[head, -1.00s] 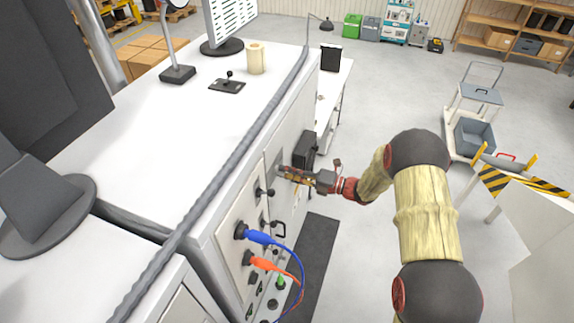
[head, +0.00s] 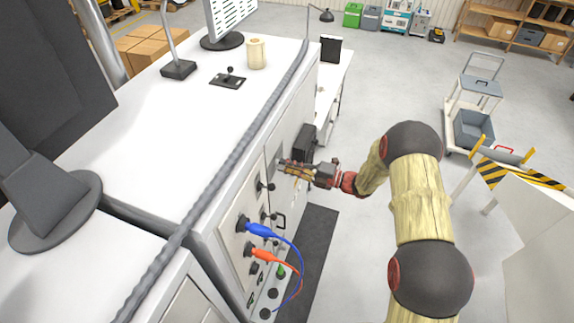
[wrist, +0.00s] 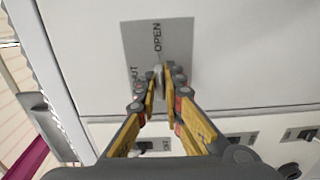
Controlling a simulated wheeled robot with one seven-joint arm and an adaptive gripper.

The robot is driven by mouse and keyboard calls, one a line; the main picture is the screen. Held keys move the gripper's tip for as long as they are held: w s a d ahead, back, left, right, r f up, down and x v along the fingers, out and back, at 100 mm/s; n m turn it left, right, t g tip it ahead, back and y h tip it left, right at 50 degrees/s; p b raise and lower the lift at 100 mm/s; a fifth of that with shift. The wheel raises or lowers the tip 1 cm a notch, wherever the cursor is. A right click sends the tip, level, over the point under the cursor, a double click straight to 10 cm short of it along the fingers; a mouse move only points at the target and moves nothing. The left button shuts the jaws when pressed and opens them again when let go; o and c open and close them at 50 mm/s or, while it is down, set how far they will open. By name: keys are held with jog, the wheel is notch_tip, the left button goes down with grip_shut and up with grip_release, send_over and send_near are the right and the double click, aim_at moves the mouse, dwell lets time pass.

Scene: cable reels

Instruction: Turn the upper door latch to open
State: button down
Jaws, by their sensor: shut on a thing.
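The upper door latch (wrist: 158,74) is a small grey metal piece on a grey plate (wrist: 140,42) in the wrist view. The plate is marked OPEN near the latch's far end, and a second word, partly hidden, ends in "UT" to the left. My gripper (wrist: 160,84) is shut on the latch, one fingertip on each side. The latch lies roughly in line with the OPEN word. In the head view my gripper (head: 288,167) reaches the cabinet's front face from the right, and its fingers hide the latch.
A black box (head: 304,143) sticks out of the cabinet front just beyond my gripper. Nearer are black knobs, a blue plug (head: 260,230) and an orange plug (head: 262,255) with hanging cables. A grey cart (head: 474,130) stands at right.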

jog(key=c, duration=2)
grip_release()
jog(key=shift+o, duration=0.4)
jog(key=v, duration=1.2)
